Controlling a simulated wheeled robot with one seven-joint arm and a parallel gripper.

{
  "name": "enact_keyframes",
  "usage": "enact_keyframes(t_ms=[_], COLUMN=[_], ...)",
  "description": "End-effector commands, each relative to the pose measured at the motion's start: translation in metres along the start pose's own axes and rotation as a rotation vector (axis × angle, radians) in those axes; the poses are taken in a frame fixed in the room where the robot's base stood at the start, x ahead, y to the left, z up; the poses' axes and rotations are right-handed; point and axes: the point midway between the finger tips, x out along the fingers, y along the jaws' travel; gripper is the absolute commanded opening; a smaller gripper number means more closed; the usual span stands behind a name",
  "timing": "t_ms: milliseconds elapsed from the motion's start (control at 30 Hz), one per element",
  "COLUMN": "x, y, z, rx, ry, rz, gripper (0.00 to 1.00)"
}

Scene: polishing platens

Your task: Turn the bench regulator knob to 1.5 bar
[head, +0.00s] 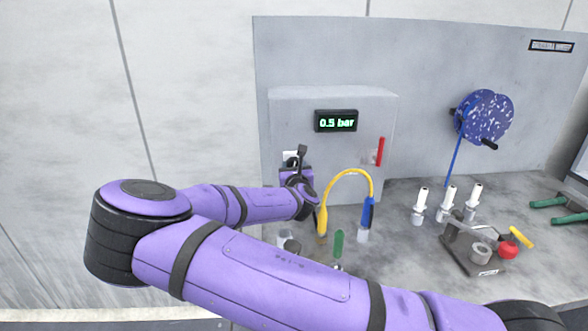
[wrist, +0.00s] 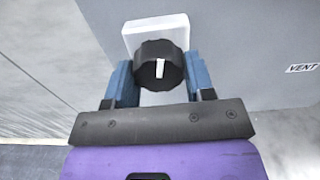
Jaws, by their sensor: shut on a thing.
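The regulator knob (wrist: 160,66) is black with a white pointer mark, on a white square plate (wrist: 155,30) on the grey regulator box. In the wrist view my gripper (wrist: 160,80) has its two blue fingers on either side of the knob, shut on it. The white mark points roughly straight up and down in that view. In the head view my gripper (head: 298,165) is at the lower left of the box (head: 355,110) and mostly hides the knob. The display (head: 336,121) on the box reads 0.5 bar in green.
A red lever (head: 380,151) is at the box's right side. A yellow hose (head: 346,173) arches just right of my gripper. Several white-topped bottles (head: 449,198) and a dark fixture (head: 470,245) stand on the bench farther right. A blue reel (head: 487,115) hangs on the back panel.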

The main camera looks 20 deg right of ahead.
Motion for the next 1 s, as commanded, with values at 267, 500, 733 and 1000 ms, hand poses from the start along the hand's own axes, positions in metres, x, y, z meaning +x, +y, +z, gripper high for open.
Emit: enact_keyframes(t_ms=[267, 500, 733, 1000], x=[-0.0001, -0.0001, 0.0, -0.0001], y=[0.0005, 0.0013, 0.0019, 0.0031], z=[-0.0002, -0.0004, 0.0001, 0.0008], rx=[0.067, 0.233, 0.45, 0.708], ry=[0.001, 0.002, 0.002, 0.001], rz=[0.0, 0.0, -0.001, -0.001], gripper=[0.26, 0.26, 0.26, 0.26])
